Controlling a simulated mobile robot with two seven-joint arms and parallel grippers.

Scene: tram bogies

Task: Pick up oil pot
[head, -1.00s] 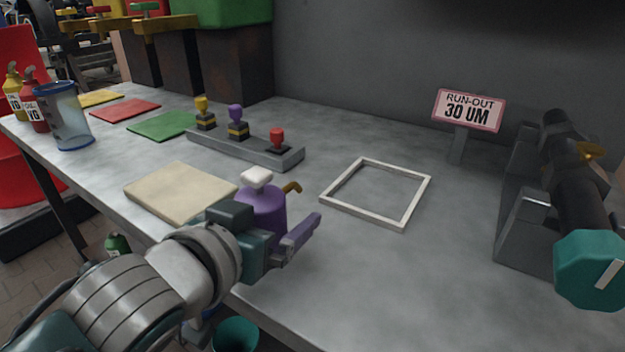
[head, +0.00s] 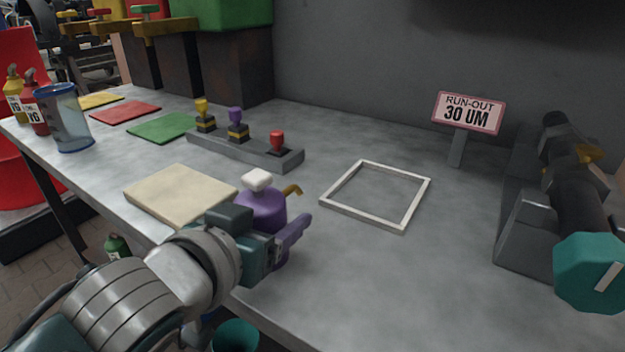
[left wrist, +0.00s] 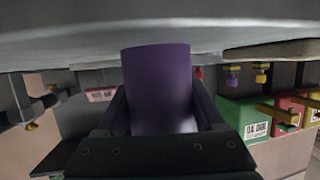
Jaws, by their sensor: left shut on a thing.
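The oil pot (head: 262,207) is purple with a white cap and a brass spout pointing right. It stands upright near the front edge of the grey bench in the head view. My left gripper (head: 283,245) is shut on its body, with one finger along the near right side. In the left wrist view the purple body of the oil pot (left wrist: 158,88) fills the space between the two dark fingers of my left gripper (left wrist: 160,110). Whether its base touches the bench is hard to tell. My right gripper is not seen.
A beige pad (head: 180,194) lies left of the pot and a white square frame (head: 410,206) lies to its right. Behind is a grey rack (head: 222,146) with yellow, purple and red knobs. A run-out sign (head: 468,113) and a dark shaft on a stand (head: 580,195) are at right.

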